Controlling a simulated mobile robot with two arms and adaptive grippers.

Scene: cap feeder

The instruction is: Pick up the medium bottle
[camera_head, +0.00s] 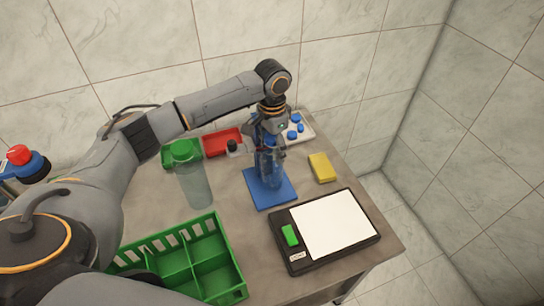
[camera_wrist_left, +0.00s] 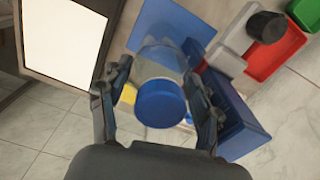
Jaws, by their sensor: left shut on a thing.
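My left gripper (camera_head: 268,138) is shut on the medium bottle (camera_head: 275,178), a clear bluish bottle, over the blue mat (camera_head: 270,198). In the left wrist view, its round blue cap (camera_wrist_left: 161,103) sits between the fingers (camera_wrist_left: 158,98) of my left gripper. The fingers are on both sides of the bottle's upper part. I cannot tell whether its base touches the mat. My gripper hides much of the bottle's top in the head view. My right gripper is not in view.
A tall green-capped bottle (camera_head: 194,180) stands to the left, near red (camera_head: 222,139) and green trays. A green divided crate (camera_head: 237,285) is at the front. A scale (camera_head: 335,225) and yellow block (camera_head: 321,167) lie to the right.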

